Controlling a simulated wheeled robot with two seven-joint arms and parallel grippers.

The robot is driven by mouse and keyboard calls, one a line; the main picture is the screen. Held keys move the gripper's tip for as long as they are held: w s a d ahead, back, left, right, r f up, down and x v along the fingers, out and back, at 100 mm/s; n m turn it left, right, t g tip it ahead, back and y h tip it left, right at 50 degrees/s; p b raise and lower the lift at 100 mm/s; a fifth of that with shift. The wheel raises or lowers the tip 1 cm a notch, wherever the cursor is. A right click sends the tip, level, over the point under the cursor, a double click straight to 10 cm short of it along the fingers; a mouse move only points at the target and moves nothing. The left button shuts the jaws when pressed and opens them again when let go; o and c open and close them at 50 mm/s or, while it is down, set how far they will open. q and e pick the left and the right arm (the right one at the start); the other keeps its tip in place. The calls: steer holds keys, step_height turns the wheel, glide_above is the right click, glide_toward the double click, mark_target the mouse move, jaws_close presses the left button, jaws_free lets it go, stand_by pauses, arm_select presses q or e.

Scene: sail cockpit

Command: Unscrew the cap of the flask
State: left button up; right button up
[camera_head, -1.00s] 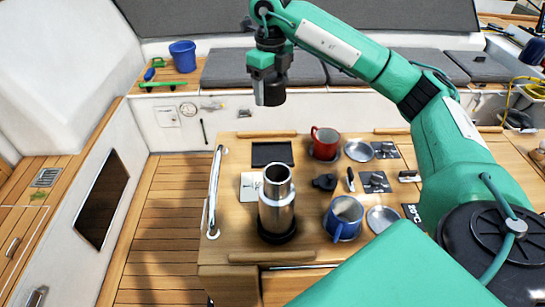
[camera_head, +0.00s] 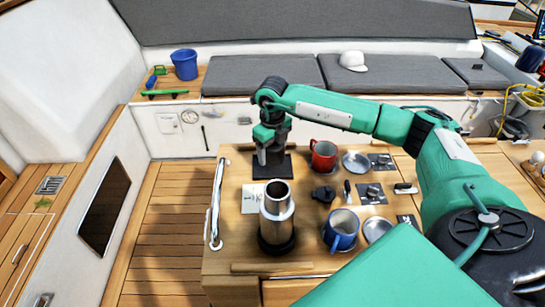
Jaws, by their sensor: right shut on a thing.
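The flask (camera_head: 277,218) stands upright on the wooden table, a steel cylinder with a bare narrower neck and a dark ring round its foot. No cap sits on its neck. My right gripper (camera_head: 267,143) is beyond the flask, pointing down at the black mat (camera_head: 284,172). It is shut on a small grey piece that looks like the flask's cap (camera_head: 262,156); the fingers partly hide it. Whether the cap touches the mat I cannot tell. My left gripper is out of view.
A red mug (camera_head: 324,156) and a blue mug (camera_head: 341,230) stand right of the flask. A black lid-like piece (camera_head: 323,194), metal plates (camera_head: 356,161) and small cutlery lie near them. A white card (camera_head: 250,198) lies left, beside the table's metal rail (camera_head: 216,205).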

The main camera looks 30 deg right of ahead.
mark_target(272, 159)
step_height(272, 159, down, 4)
steer(key=shift+r+p, duration=0.25)
steer(key=shift+p, duration=0.3)
steer(key=shift+f, duration=0.3)
steer(key=o, duration=0.8)
steer(key=shift+r, duration=0.1)
